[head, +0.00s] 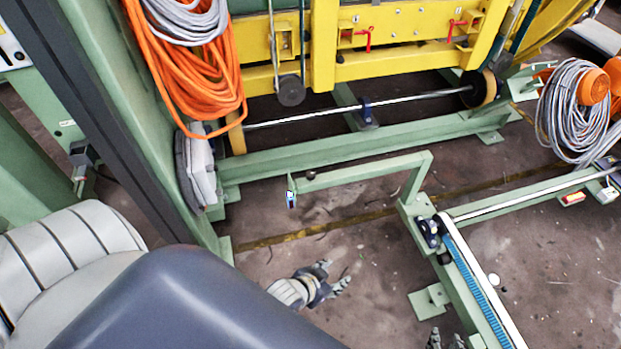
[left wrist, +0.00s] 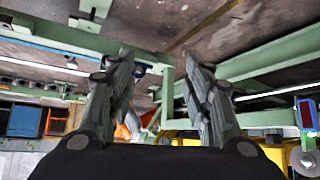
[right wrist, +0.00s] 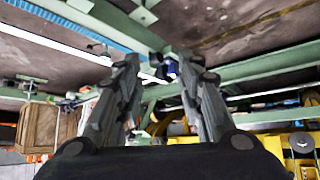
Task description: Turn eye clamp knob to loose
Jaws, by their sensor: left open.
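A small dark round knob (head: 311,175) sits on top of the green horizontal bar, near its left end. I take it to be the eye clamp knob. Just left of it, a small blue sensor eye (head: 291,199) hangs at the bar's end; it also shows at the right edge of the left wrist view (left wrist: 307,114). My left gripper (head: 336,275) is open and empty, below the bar in the picture and apart from the knob; its spread fingers fill the left wrist view (left wrist: 158,62). My right gripper (head: 446,340) barely shows at the bottom edge; its fingers stand apart and empty (right wrist: 160,65).
The green bar (head: 365,171) joins a post on the right. A rail with a blue strip (head: 475,275) runs along the lower right. A yellow frame (head: 390,62) and orange cables (head: 190,75) stand at the back. Bare floor (head: 375,240) lies below the bar.

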